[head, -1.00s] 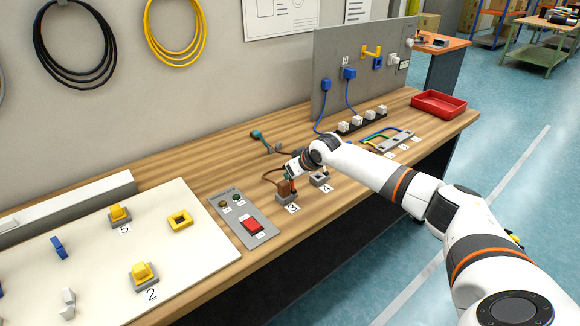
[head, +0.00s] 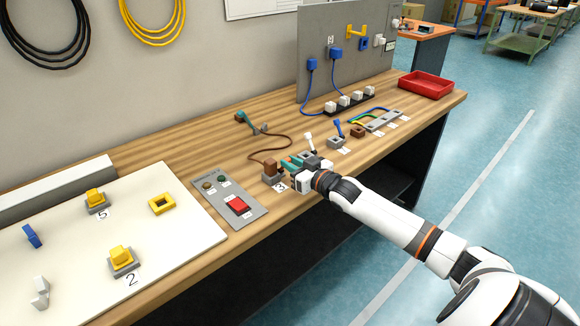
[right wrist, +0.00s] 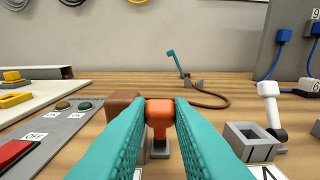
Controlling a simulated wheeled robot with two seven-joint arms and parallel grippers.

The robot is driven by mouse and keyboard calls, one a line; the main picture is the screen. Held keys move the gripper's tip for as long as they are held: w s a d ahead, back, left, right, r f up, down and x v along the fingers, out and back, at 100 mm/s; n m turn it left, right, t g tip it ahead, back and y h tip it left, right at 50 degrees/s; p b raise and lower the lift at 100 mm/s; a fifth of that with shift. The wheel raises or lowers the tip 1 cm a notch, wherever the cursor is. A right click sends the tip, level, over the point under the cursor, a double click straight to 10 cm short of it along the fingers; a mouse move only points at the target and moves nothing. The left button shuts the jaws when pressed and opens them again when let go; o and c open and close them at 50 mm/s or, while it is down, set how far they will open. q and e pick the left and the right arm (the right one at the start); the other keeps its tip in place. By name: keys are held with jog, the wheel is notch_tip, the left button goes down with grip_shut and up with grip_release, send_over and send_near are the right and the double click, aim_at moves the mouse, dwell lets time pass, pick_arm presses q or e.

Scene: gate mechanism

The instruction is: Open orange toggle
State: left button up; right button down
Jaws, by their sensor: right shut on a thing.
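My right gripper (head: 292,164) reaches over the workbench. In the right wrist view its teal fingers (right wrist: 161,112) are shut on the orange toggle (right wrist: 160,120). The toggle's orange head sits between the fingertips, and a grey base shows below it. A brown block (right wrist: 123,102) stands just left of the toggle; it also shows in the head view (head: 270,167). In the head view the toggle is mostly hidden by my gripper. My left gripper is not in view.
A grey panel (head: 228,199) with a red rocker switch (head: 238,205) lies left of the gripper. A white lever (right wrist: 270,103) and an open grey box (right wrist: 248,142) stand to the right. A teal lever (right wrist: 178,62) with a brown cable is behind. Wood between is clear.

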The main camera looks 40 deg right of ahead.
jog(key=shift+s+f+t, duration=0.1)
jog(key=shift+s+t, duration=0.05)
jog(key=shift+t, duration=0.15)
jog(key=c, duration=1.3)
grip_release()
jog(key=s, duration=0.8)
jog(key=s+d, duration=0.1)
jog(key=s, duration=0.3)
jog(key=shift+r, duration=0.25)
